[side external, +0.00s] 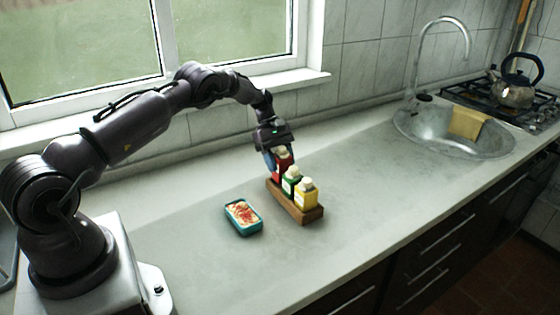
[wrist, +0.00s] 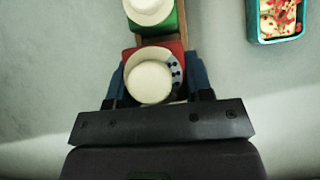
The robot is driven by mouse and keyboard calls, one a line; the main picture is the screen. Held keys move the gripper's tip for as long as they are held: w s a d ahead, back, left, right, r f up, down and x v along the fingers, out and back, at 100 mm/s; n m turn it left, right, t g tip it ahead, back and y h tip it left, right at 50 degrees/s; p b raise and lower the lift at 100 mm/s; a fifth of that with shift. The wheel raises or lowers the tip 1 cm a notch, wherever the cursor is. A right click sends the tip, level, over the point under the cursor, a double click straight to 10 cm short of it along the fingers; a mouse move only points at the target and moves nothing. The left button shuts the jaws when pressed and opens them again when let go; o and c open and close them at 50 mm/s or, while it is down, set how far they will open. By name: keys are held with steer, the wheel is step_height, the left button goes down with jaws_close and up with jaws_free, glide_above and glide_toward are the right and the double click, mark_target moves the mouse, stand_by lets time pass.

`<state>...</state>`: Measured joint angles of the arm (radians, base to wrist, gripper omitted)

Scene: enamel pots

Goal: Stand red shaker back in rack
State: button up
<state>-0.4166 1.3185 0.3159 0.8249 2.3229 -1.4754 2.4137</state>
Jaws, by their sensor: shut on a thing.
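The red shaker (side external: 281,163) with its cream top is between the fingers of my gripper (side external: 273,156), at the far end of the wooden rack (side external: 297,211). In the wrist view, my gripper (wrist: 157,88) is shut on the red shaker (wrist: 176,49), one blue finger on each side. The shaker looks upright; whether its base rests in the rack is hidden. The green shaker (side external: 291,182) stands in the middle of the rack, and its cream top shows in the wrist view (wrist: 149,9). The yellow shaker (side external: 306,196) stands at the near end.
A teal dish (side external: 243,228) of food with red bits sits on the counter left of the rack. The sink (side external: 430,140) with a yellow cloth (side external: 467,123) and a stove with a kettle (side external: 514,91) are far right. The counter right of the rack is clear.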

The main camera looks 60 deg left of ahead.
steer(key=shift+f, duration=1.55)
steer(key=o, duration=1.2)
steer(key=shift+c, duration=0.2)
